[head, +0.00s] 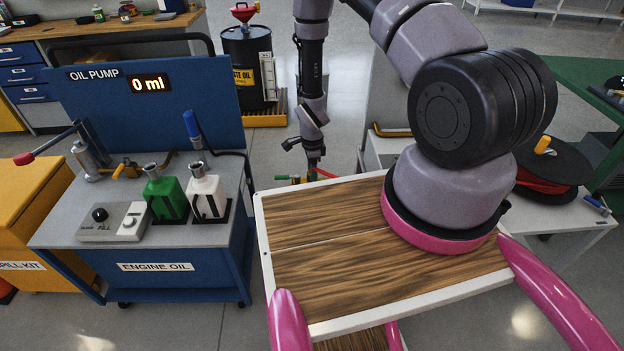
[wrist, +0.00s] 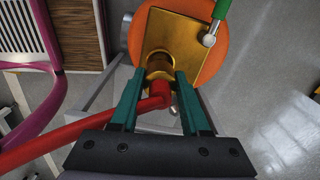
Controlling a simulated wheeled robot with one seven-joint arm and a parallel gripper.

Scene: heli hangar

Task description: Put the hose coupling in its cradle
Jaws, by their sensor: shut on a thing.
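My gripper (wrist: 159,78) has its two teal fingers closed around the end of a red hose, where a red elbow meets a round brass collar; I take this as the hose coupling (wrist: 158,66). The collar lies against a square brass block (wrist: 190,50) in front of an orange disc (wrist: 150,14). I cannot tell whether collar and block are joined or only touch. In the head view my gripper (head: 300,179) is small, beyond the wooden-topped tray, with a bit of red hose (head: 326,173) beside it. I cannot make out the cradle for certain.
A green-handled lever (wrist: 222,10) is beside the brass block. The red hose (wrist: 75,132) runs off to the left. A blue oil pump cart (head: 150,260) stands left and a hose reel (head: 550,165) right. An oil drum (head: 248,60) stands behind. Grey floor shows between.

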